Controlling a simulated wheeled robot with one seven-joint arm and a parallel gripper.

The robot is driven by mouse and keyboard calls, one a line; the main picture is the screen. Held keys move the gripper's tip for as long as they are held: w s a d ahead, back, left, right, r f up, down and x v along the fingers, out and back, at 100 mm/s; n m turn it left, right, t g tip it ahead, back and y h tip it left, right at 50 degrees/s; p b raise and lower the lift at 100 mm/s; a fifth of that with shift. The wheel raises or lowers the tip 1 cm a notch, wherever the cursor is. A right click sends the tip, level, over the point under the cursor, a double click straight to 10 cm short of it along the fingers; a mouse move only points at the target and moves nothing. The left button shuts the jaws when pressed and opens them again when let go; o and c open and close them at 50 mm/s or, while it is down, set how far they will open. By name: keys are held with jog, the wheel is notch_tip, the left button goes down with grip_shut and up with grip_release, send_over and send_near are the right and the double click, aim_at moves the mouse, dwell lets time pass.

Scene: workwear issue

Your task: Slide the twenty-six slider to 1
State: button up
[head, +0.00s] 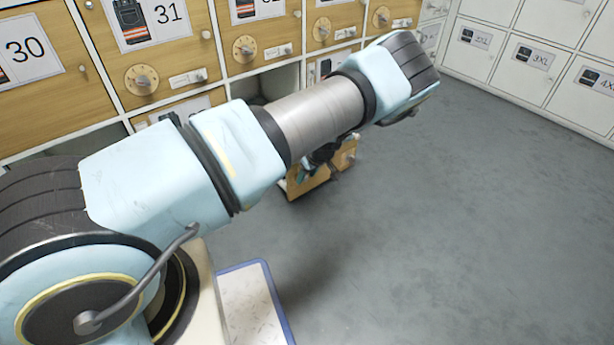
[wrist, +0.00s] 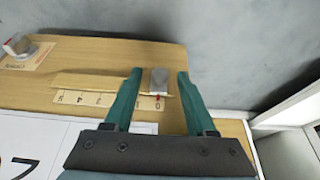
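In the wrist view a grey slider knob (wrist: 158,80) stands on a wooden locker front (wrist: 225,125), at the right end of its slot (wrist: 95,82). Its red pointer is by the 0 mark on the pale number scale (wrist: 100,99), where the numbers appear upside down and rise to the left. My gripper (wrist: 158,75) is open, with one green finger on each side of the knob. A gap shows between the left finger and the knob; the right finger is nearer. The number plate (wrist: 30,145) is partly hidden by my gripper. In the head view my arm covers most of this panel (head: 310,182).
A round dial (wrist: 18,47) is on the same front, at the left in the wrist view. Wooden lockers (head: 105,85) with dials line the back, and white lockers (head: 525,60) stand at right. The grey floor (head: 450,220) is clear.

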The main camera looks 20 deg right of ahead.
grip_shut()
dwell(1.2)
